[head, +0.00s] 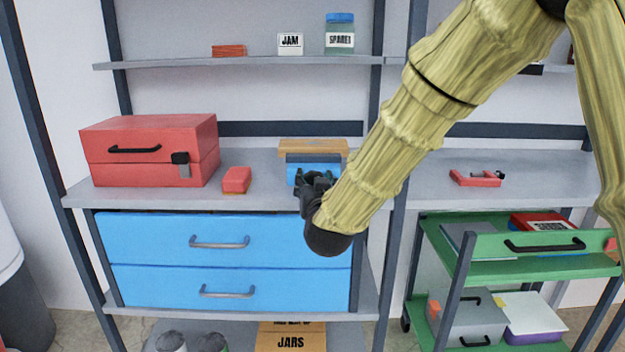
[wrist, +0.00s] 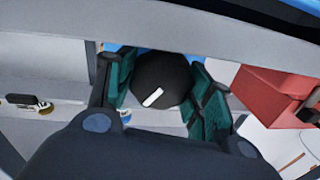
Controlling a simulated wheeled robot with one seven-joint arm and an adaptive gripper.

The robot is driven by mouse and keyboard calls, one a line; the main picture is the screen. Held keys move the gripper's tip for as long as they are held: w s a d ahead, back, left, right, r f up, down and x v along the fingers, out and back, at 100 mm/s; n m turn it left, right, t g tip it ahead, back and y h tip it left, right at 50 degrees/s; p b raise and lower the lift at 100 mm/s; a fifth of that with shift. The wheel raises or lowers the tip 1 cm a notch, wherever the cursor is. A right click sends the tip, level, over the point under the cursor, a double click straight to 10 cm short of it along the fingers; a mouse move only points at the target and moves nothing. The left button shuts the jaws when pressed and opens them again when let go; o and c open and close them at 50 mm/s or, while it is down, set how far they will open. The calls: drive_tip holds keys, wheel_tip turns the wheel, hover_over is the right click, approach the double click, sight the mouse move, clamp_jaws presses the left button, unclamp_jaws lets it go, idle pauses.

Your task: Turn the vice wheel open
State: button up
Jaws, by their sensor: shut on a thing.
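The blue vice (head: 312,172) stands on the grey workbench, partly hidden behind my gripper in the head view. My gripper (head: 313,184) is at the front of the vice. In the wrist view the vice wheel (wrist: 163,82) is a dark round knob with a white line across its face, tilted in the picture. The teal pads of my gripper (wrist: 163,92) lie on both sides of the wheel and are shut on it. The wheel is hidden by my gripper in the head view.
A red toolbox (head: 150,150) and a small red block (head: 237,180) stand left of the vice. A wooden item (head: 313,146) is behind it. Blue drawers (head: 220,290) with handles are below. A green cart (head: 455,258) stands at the right.

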drive_tip(key=shift+n+p, duration=0.85)
drive_tip(key=shift+n, duration=0.25)
drive_tip(key=o, duration=1)
drive_tip(key=shift+o, duration=0.2)
drive_tip(key=s+d, duration=0.1)
drive_tip(key=s, duration=1.1)
drive_tip(key=shift+r, duration=0.15)
drive_tip(key=shift+d, duration=0.1)
